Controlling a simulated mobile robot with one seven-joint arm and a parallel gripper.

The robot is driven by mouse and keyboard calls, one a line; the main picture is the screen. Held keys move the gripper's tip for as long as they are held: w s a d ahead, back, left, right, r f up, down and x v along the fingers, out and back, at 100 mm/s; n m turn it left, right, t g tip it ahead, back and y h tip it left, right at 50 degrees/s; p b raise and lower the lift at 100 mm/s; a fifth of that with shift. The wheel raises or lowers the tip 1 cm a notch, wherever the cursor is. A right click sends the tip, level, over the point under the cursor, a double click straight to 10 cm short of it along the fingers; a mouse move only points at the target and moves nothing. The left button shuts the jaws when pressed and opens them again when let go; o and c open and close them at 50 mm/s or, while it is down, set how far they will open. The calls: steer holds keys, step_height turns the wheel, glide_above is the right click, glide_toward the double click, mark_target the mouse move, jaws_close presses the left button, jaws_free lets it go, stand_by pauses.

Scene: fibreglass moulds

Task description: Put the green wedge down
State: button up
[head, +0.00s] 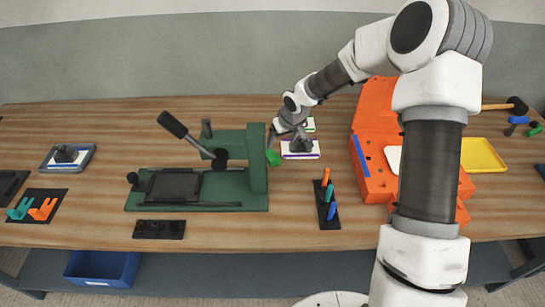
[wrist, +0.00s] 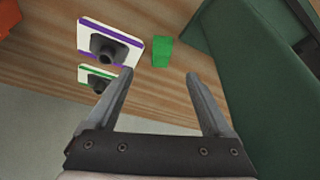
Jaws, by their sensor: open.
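The green wedge (wrist: 162,51) rests on the wooden table, between the purple-striped white plate (wrist: 110,43) and the dark green press frame (wrist: 285,85). In the head view the wedge (head: 273,158) sits just right of the press frame's upright end. My gripper (wrist: 159,76) is open and empty. In the wrist view its two fingertips are apart, and the wedge shows beyond them, in line with the gap. In the head view my gripper (head: 280,134) is close to the wedge, and its fingers are small and partly hard to make out.
The green press (head: 255,190) with a lever stands left of the wedge. A green-striped plate (wrist: 98,77) lies near the purple-striped one. A black rack (head: 325,215) with coloured pegs is in front. Orange moulds (head: 375,185) stand at right.

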glide_above(273, 156)
steer(key=s+d, duration=0.2)
steer(key=f, duration=0.6)
steer(key=shift+s+a+f, duration=0.2)
steer(key=shift+f, duration=0.1)
steer(key=shift+p+x, duration=0.55)
steer(key=shift+x, duration=2.1)
steer(key=shift+s+a, duration=0.15)
steer(key=shift+s, duration=0.05)
jaws_close()
steer(key=shift+r, duration=0.55)
steer(key=r, duration=0.2)
steer(key=d+r, duration=0.1)
steer(key=shift+s+d+r+b, duration=0.2)
steer(key=shift+r+b, duration=0.15)
steer(key=shift+r, duration=0.05)
steer(key=s+d+r, duration=0.4)
steer(key=d+r, duration=0.2)
steer(key=d, duration=0.3)
steer(key=shift+s, duration=0.4)
